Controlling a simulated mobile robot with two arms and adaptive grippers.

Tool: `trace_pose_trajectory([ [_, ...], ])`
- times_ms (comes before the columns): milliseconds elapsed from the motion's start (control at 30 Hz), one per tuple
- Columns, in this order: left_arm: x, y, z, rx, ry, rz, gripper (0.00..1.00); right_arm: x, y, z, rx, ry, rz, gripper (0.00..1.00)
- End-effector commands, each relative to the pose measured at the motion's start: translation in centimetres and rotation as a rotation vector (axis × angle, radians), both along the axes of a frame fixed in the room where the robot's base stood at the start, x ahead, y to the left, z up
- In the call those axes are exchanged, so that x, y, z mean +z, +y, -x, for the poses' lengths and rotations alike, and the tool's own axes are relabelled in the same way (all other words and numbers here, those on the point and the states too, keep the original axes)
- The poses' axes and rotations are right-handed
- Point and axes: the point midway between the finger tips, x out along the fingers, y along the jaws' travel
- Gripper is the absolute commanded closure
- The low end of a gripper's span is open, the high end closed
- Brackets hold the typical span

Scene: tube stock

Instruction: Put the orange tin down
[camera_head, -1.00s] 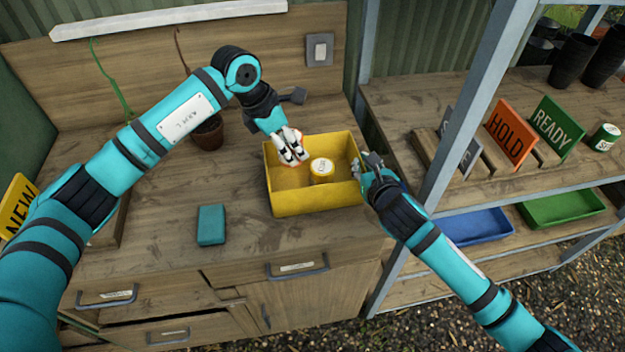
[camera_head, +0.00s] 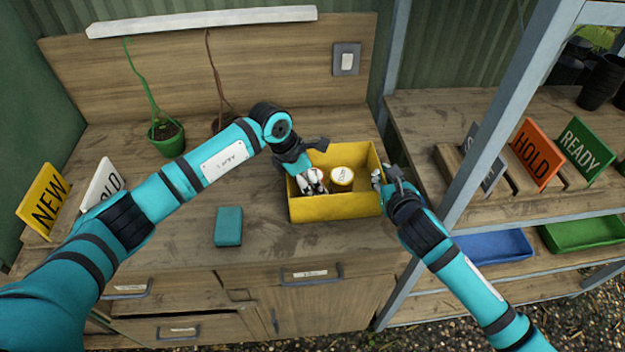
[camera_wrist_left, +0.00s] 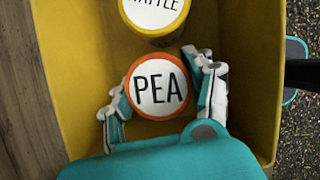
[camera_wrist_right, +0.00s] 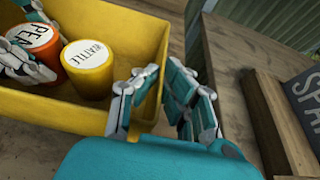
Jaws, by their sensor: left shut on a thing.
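The orange tin has a white lid reading PEA (camera_wrist_left: 158,88) and sits upright between the fingers of my left gripper (camera_head: 314,184). That gripper is shut on it, inside the yellow box (camera_head: 340,207). Whether the tin's base touches the box floor is hidden. A yellow tin (camera_head: 342,178) stands upright in the box beside it; in the right wrist view its lid (camera_wrist_right: 87,54) shows. My right gripper (camera_wrist_right: 163,72) has its fingers either side of the box's right wall; whether they press on it is unclear.
A teal block (camera_head: 228,227) lies on the bench left of the box. A potted plant (camera_head: 165,138) and NEW sign (camera_head: 45,202) stand farther left. At right, a shelf holds a HOLD sign (camera_head: 537,153) and READY sign (camera_head: 583,150). Bench space before the box is clear.

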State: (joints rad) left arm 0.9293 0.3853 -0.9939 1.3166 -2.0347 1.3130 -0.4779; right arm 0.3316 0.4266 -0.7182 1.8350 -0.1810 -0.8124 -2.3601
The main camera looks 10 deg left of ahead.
Motion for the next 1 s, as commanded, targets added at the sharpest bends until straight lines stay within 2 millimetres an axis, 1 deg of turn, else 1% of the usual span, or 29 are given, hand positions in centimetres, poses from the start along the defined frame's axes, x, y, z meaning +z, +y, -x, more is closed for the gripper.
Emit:
trace_pose_trajectory([
  [67,-0.2,0.0,0.0,0.000,0.001,0.000,0.84,0.0,0.0,0.0,0.000,0.000,0.000,1.00],
  [100,-0.2,0.0,0.0,0.000,0.001,-0.001,0.42,0.0,0.0,0.0,0.000,0.000,0.000,1.00],
  [233,-0.2,0.0,0.0,0.000,0.001,-0.001,0.25,0.0,0.0,0.0,0.000,0.000,0.000,1.00],
  [267,-0.2,0.0,0.0,0.000,0.001,-0.001,0.23,0.0,0.0,0.0,0.000,0.000,0.000,1.00],
  [500,-0.1,0.0,0.0,0.000,0.001,0.000,0.23,0.0,0.0,0.0,0.000,0.000,0.000,1.00],
  [633,0.6,0.2,0.0,0.000,-0.001,0.001,0.23,0.0,0.0,0.0,0.000,0.000,0.000,1.00],
  [767,2.6,1.1,0.3,0.000,-0.005,-0.001,0.23,0.0,0.0,0.0,0.000,0.000,0.000,1.00],
  [1000,7.5,3.0,1.1,0.001,-0.004,-0.002,0.23,0.0,0.0,0.0,0.000,0.000,0.000,1.00],
])
